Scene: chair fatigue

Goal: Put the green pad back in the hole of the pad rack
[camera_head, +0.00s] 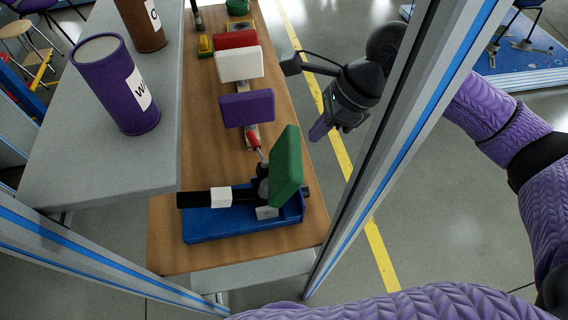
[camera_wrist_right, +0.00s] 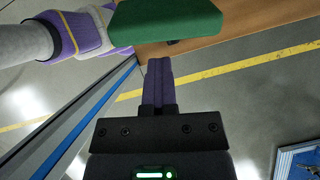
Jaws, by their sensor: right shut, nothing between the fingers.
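The green pad (camera_head: 286,165) stands upright and tilted at the right end of a blue fixture (camera_head: 225,232) on the wooden table. It also shows at the top of the right wrist view (camera_wrist_right: 165,22). The pad rack looks like the narrow pale strip (camera_head: 252,131) with a purple pad (camera_head: 247,108), a white pad (camera_head: 239,65) and a red pad (camera_head: 236,39) along it; its hole cannot be made out. My right gripper (camera_head: 318,131) is shut and empty, right of the table and apart from the green pad. Its purple fingers also show in the wrist view (camera_wrist_right: 159,66). My left gripper is not seen.
A grey shelf (camera_head: 60,180) with a purple canister (camera_head: 118,85) and a brown canister (camera_head: 140,22) lies left of the table. A metal post (camera_head: 385,150) rises at right, close to my right arm. A red-handled item (camera_head: 254,140) lies behind the fixture.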

